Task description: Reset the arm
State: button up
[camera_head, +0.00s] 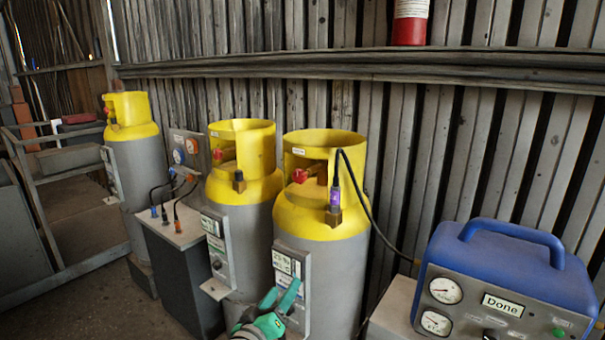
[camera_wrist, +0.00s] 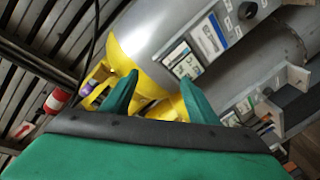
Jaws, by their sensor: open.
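My gripper (camera_head: 281,305) is in front of the right-hand yellow-topped grey cylinder (camera_head: 321,265), low near the panel on its front. In the wrist view, the two green fingers of my gripper (camera_wrist: 158,92) stand apart with nothing between them. The cylinder body (camera_wrist: 165,35) lies behind the fingers there. A small panel with a display (camera_head: 288,268) is on the cylinder's front. My gripper overlaps its lower part, and I cannot tell if they touch.
Two more cylinders stand left, in the middle (camera_head: 242,190) and far left (camera_head: 133,150). A grey box with cables (camera_head: 180,265) is between them. A blue machine (camera_head: 510,265) reading "Done" stands right. A black hose runs from the right cylinder. A red-and-white cylinder (camera_head: 410,25) sits above the wall beam.

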jog(key=s+d+f+n+y, duration=0.15)
jog(key=s+f+y, duration=0.35)
jog(key=s+f, duration=1.75)
jog(key=s+d+r+m, duration=0.1)
jog(key=s+d+m, duration=0.1)
jog(key=s, duration=1.2)
jog(key=s+d+r+m+g+y, duration=0.1)
jog(key=s+d+r+m, duration=0.1)
jog(key=s, duration=1.2)
jog(key=shift+s+m, duration=0.35)
jog(key=shift+m, duration=0.2)
